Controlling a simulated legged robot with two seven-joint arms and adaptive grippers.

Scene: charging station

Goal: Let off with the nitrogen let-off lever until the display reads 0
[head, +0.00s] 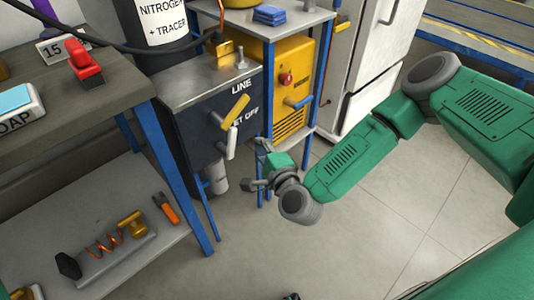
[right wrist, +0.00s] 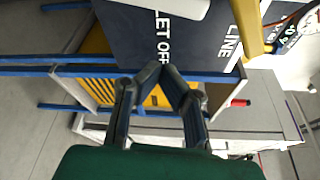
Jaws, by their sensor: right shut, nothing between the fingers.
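The dark charging panel (head: 212,122) bears the words LINE and LET OFF. A white lever (head: 232,142) sits by LET OFF and a yellow lever (head: 236,107) by LINE. In the right wrist view the white lever (right wrist: 182,7) is at the top edge, and the yellow lever (right wrist: 248,25) is right of it. My right gripper (head: 256,165) is shut and empty, just right of and below the white lever, apart from it. Its fingertips (right wrist: 161,70) meet below LET OFF in the wrist view. A small round display (right wrist: 287,38) shows green digits, too small and turned to read.
A black nitrogen and tracer cylinder (head: 160,30) stands behind the panel. A yellow machine (head: 292,85) with a red knob stands in a blue-legged rack on the right. A grey workbench (head: 100,98) is on the left. The floor in front is clear.

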